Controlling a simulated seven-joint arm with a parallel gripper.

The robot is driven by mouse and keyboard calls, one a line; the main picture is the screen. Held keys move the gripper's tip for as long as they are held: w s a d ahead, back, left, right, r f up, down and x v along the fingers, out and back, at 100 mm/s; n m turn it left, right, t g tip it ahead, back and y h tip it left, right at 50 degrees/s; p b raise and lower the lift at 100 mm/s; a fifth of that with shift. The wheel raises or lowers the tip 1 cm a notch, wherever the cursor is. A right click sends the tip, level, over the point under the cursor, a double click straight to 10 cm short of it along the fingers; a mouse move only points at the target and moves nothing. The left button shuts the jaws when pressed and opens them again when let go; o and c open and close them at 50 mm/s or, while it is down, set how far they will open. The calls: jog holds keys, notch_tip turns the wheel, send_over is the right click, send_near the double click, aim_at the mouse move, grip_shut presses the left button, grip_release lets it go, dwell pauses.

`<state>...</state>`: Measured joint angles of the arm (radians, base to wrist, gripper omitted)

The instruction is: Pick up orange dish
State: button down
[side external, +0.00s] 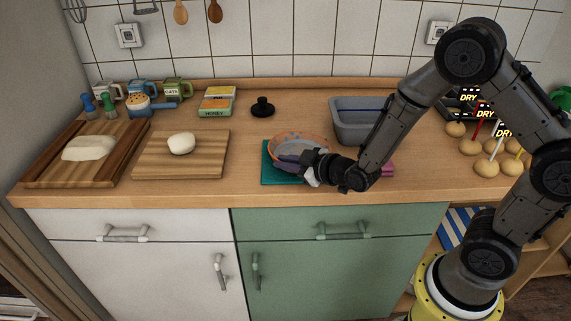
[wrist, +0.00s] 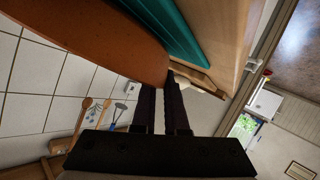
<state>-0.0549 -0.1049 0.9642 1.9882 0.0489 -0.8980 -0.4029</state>
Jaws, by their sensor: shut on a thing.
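The orange dish (side external: 311,137) is a round bowl with an orange rim and a greyish inside, over the teal mat (side external: 267,172) on the counter. In the wrist view its orange outer side (wrist: 95,30) fills the upper left, beside the teal mat (wrist: 170,22). My gripper (side external: 285,160) reaches in from the right, low at the near side of the dish. In the wrist view my gripper's fingers (wrist: 170,80) are close together and shut at the dish's edge. The exact contact is hidden, and I cannot tell if the dish touches the mat.
A grey-blue bin (side external: 350,127) stands behind my arm. A board with a white dough ball (side external: 181,143) is to the left, with a wooden tray (side external: 44,181) beyond it. A black lid (side external: 262,107) and stacked boxes (side external: 216,102) stand behind. Several potatoes (side external: 487,167) lie right.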

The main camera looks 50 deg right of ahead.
jog(key=s+r, duration=1.2)
jog(key=s, duration=0.1)
jog(key=shift+s+d, duration=0.3)
jog(key=shift+s, duration=0.05)
